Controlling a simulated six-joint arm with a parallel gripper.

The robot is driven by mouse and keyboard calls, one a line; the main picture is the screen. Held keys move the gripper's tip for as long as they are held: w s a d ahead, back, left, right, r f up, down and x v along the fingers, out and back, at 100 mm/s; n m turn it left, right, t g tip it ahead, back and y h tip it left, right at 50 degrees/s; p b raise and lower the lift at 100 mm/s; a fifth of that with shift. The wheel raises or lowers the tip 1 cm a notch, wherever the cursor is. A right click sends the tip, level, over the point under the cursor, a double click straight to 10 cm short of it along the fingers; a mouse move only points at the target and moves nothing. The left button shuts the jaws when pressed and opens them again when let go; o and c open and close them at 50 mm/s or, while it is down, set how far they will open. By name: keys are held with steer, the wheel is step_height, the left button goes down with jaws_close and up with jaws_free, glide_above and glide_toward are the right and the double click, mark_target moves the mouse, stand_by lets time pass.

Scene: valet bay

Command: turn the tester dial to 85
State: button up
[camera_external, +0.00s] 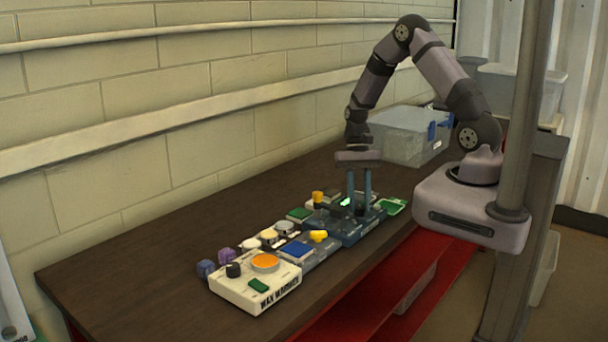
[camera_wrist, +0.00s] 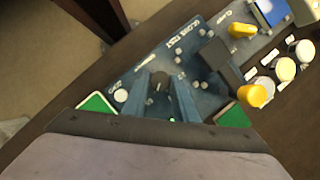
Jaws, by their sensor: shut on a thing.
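The tester is a blue-grey panel (camera_wrist: 195,65) with white lettering, seen tilted in the wrist view. In the external view the tester (camera_external: 350,236) lies on the bench under my gripper. My gripper (camera_external: 359,207) points straight down, with its two fingertips at the panel. In the wrist view my gripper (camera_wrist: 161,85) is shut on a small dark dial (camera_wrist: 160,82) between its fingers. The fingers hide much of the dial, and its number cannot be read.
A white wax warmer (camera_external: 240,292) stands at the bench's near end. Yellow knobs (camera_external: 318,236) and white-topped jars (camera_external: 268,236) sit close by. A translucent bin (camera_external: 400,138) stands behind my gripper. The bench's near-left surface (camera_external: 130,270) is clear.

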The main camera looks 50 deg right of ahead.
steer(key=shift+w, duration=0.1)
steer(key=o, duration=1)
steer(key=shift+o, duration=0.2)
steer(key=shift+r, duration=0.1)
steer(key=shift+w+d+r+b, duration=0.25)
steer(key=shift+r+b, duration=0.1)
steer(key=shift+r, duration=0.1)
steer(key=b+v, duration=0.2)
steer(key=v, duration=0.4)
steer(key=shift+s, duration=0.15)
steer(key=shift+r, duration=0.15)
